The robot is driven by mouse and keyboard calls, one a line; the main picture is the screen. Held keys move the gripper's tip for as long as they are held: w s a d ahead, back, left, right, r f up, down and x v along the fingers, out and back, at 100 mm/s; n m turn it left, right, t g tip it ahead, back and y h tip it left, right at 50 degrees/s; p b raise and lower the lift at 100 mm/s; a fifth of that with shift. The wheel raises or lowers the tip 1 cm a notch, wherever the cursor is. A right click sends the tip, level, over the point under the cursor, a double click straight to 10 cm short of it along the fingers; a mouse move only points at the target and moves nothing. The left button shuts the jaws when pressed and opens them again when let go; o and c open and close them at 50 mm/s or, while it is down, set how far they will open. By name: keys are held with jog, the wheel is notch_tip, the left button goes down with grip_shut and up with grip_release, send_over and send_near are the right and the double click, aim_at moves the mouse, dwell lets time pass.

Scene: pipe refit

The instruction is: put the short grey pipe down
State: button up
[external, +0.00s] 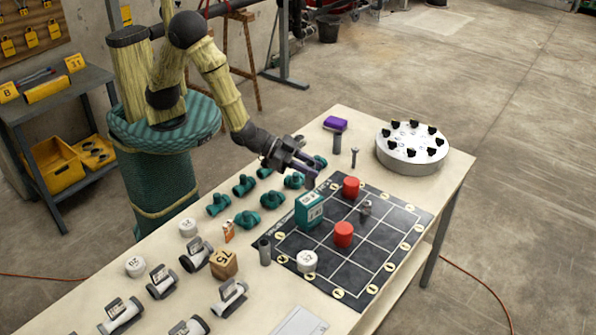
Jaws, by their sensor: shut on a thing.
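My gripper (306,166) is over the back left edge of the dark grid mat (327,257), its jaws closed. A short grey pipe (311,180) shows just below the fingertips, held roughly upright and partly hidden by them. I cannot tell whether its lower end touches the surface. Another grey pipe (337,143) stands upright on the table behind the mat. One more grey pipe (265,251) stands at the mat's left front edge.
Red cylinders (344,234), a teal box (309,210) and a white piece (307,261) stand on or at the mat. Teal fittings (245,219) lie left of it. A round white turntable (412,148) and purple block (335,124) are at the back. The mat's right side is mostly clear.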

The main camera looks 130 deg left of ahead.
aim_at(310, 178)
jog(key=shift+f, duration=2)
jog(key=shift+f, duration=0.1)
jog(key=shift+f, duration=0.1)
jog(key=o, duration=1)
jog(key=shift+c, duration=0.2)
